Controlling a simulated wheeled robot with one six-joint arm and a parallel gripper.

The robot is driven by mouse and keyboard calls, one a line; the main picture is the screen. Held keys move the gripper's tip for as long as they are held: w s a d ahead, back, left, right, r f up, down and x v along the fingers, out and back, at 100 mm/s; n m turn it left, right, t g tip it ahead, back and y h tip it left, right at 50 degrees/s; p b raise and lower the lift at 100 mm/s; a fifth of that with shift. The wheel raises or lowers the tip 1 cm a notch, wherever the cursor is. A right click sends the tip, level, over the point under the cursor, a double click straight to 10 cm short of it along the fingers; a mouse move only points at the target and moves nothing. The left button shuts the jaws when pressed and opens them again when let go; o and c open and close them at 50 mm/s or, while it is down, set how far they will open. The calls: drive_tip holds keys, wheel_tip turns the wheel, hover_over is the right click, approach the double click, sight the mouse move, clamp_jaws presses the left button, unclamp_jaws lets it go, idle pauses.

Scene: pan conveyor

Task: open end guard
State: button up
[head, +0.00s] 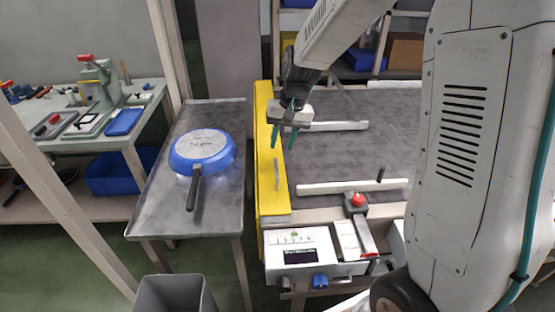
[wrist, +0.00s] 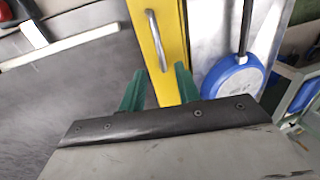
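The end guard (head: 268,165) is a long yellow bar along the left end of the dark conveyor, with a metal handle (head: 277,174) on its face. In the wrist view the yellow guard (wrist: 160,45) runs up the middle with the handle (wrist: 156,40) on it. My gripper (head: 284,138) is above the conveyor next to the guard, with its green fingers pointing down. The fingers also show in the wrist view (wrist: 160,88), spread apart on both sides of the guard, with nothing between them in grip. The handle lies beyond the fingertips, apart from them.
A blue pan (head: 202,150) lies upside down on a grey metal table (head: 220,205) left of the guard. White bars (head: 350,187) lie across the conveyor belt (head: 350,150). A control box (head: 300,250) with a red button (head: 357,200) nearby stands at the front. A grey bin (head: 175,295) is below.

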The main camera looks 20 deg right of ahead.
sight(276, 165)
drive_tip(key=f, duration=0.3)
drive_tip(key=a+f, duration=0.1)
drive_tip(key=f, duration=0.2)
drive_tip(key=shift+w+a+f, duration=0.15)
drive_tip(key=shift+f, duration=0.15)
clamp_jaws()
